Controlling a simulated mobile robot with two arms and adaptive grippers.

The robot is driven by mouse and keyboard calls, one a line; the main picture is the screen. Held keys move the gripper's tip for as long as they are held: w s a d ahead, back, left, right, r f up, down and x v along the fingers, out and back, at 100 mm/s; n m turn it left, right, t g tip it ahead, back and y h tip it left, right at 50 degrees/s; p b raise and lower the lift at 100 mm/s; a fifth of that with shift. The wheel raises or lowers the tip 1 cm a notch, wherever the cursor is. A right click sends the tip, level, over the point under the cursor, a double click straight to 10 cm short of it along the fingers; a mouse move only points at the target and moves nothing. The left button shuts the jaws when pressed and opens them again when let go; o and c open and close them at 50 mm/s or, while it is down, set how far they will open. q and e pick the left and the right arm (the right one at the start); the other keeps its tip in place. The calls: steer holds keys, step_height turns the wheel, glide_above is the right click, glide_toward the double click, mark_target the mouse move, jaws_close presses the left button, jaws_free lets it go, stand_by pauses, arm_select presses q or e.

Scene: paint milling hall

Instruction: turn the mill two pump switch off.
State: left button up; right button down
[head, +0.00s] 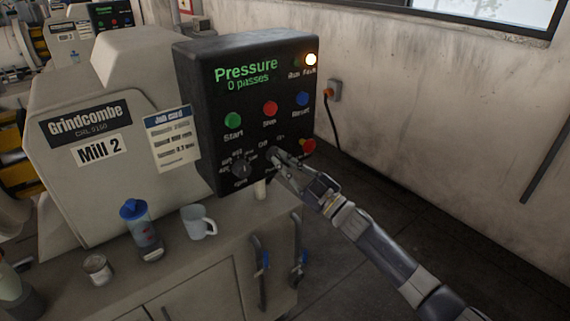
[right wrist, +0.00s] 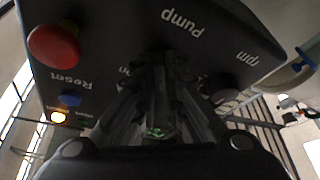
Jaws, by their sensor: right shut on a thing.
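The black Mill 2 control panel (head: 249,101) stands on the cabinet in the head view, with "Off" and "On" marks low on its face. My right gripper (head: 276,157) reaches these marks from the lower right and is shut on the pump switch. Its fingers hide most of the switch, so I cannot tell which way it points. In the right wrist view the gripper (right wrist: 172,72) is against the panel face (right wrist: 130,22) beside the word "Pump". My left gripper is not in view.
Beside the switch are a dark rpm knob (head: 240,166) and a red emergency button (head: 308,146). Start, stop and reset buttons sit above. The fault lamp (head: 310,59) glows. A mug (head: 197,222), blue-capped bottle (head: 142,232) and tin (head: 97,268) stand on the cabinet top.

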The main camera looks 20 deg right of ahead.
steer(key=shift+r, duration=0.2)
steer(key=c, duration=1.7)
jaws_free()
steer(key=shift+f, duration=0.1)
steer(key=v, duration=1.1)
steer(key=shift+s+d+f, duration=0.15)
steer(key=shift+s+f, duration=0.05)
steer(key=shift+s, duration=0.15)
